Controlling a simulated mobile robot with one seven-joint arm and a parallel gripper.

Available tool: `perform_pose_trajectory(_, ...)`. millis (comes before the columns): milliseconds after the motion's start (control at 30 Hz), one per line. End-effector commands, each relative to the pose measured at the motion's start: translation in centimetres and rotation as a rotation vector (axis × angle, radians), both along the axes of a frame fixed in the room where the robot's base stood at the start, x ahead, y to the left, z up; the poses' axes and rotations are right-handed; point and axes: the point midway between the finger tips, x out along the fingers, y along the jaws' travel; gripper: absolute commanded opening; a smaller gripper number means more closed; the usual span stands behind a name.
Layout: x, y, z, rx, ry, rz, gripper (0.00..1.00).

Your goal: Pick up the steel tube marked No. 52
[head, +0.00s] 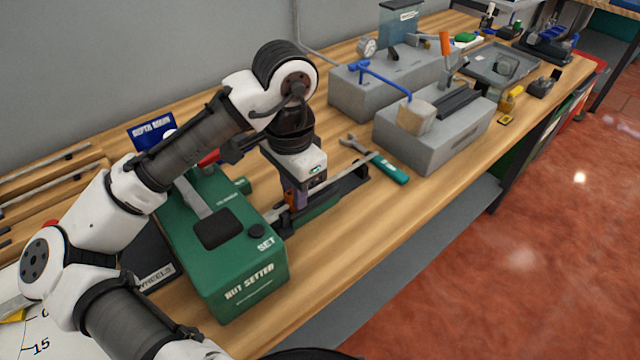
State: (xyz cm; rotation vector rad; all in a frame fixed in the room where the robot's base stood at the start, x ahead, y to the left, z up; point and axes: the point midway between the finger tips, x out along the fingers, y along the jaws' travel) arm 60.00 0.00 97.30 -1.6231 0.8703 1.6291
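A thin pale steel bar or tube (346,178) lies along a dark and green holder (322,208) at mid-bench, right of the green box. I cannot read any number on it. Other long steel rods or tubes (48,160) lie in a wooden rack at the left; no No. 52 mark is legible there. My gripper (291,203) points down at the left part of the dark holder, by the near end of the pale bar. Its fingertips are small and partly hidden, so I cannot tell whether they are open, shut or touching the bar.
The green nut setter box (235,262) stands close to my gripper's left. A wrench (350,143) and a teal-handled tool (388,170) lie behind the holder. Grey blocks (440,145) stand farther right. Bare bench shows along the front edge (370,228).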

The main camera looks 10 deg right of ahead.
Motion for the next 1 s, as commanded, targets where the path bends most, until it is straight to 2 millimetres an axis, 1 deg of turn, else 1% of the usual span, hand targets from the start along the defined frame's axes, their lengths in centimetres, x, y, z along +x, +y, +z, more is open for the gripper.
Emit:
perform_pose_trajectory(33, 0.0, 0.0, 0.0, 0.000, 0.000, 0.000, 0.13)
perform_pose_trajectory(133, 0.0, 0.0, 0.0, 0.000, 0.000, 0.000, 0.00)
perform_pose_trajectory(367, 0.0, 0.0, 0.2, 0.000, 0.000, 0.000, 0.00)
perform_pose_trajectory(1000, 0.0, 0.0, 3.2, 0.000, 0.000, 0.000, 0.00)
